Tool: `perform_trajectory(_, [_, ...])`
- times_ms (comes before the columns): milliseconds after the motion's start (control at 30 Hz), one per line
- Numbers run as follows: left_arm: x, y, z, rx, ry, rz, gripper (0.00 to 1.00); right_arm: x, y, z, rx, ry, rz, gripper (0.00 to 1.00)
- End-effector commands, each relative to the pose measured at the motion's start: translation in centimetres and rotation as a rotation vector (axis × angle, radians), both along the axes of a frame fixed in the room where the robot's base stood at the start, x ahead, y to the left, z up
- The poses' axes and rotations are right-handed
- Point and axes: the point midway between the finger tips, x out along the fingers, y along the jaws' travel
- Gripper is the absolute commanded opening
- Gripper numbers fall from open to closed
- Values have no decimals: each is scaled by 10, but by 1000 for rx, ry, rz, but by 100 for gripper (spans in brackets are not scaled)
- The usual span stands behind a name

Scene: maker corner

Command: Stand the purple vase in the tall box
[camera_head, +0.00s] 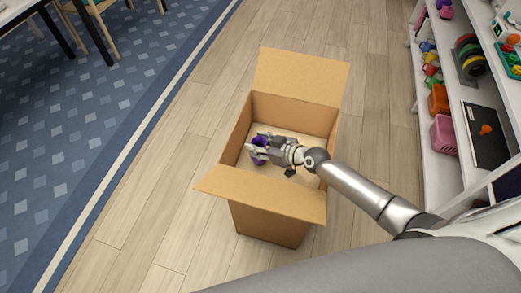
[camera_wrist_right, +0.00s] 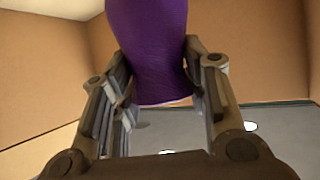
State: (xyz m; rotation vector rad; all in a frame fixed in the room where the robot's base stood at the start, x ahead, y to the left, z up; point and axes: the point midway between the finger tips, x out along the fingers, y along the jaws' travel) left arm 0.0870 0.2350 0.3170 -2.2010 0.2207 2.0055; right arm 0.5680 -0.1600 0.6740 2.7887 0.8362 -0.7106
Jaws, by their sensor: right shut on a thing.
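The tall box (camera_head: 270,222) is an open cardboard carton on the wood floor, with its near and far flaps spread out. The purple vase (camera_head: 259,143) is small in the head view, at the box opening and partly hidden by my gripper. In the right wrist view the vase (camera_wrist_right: 150,45) is large, between the two fingers. My right gripper (camera_head: 262,151) is shut on the vase, over the left part of the box opening. Cardboard walls (camera_wrist_right: 50,50) surround it in the wrist view. The vase's far end is out of frame. My left gripper is not in view.
White shelves (camera_head: 434,165) with colourful items, a pink basket (camera_head: 444,134) and a dark panel (camera_head: 484,133) stand at the right. A blue rug (camera_head: 60,150) lies at the left, with chair legs at its top. Bare floor (camera_head: 150,200) lies around the box.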

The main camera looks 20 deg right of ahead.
Motion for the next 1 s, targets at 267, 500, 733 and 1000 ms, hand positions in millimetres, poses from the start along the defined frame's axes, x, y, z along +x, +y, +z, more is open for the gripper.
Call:
perform_trajectory(267, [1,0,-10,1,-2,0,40,0,0,-20,0,0,0,14])
perform_trajectory(500, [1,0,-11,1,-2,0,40,0,0,-22,-1,1,0,44])
perform_trajectory(733, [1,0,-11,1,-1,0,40,0,0,-21,-1,1,0,64])
perform_trajectory(1000, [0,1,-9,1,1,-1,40,0,0,-19,-1,1,0,64])
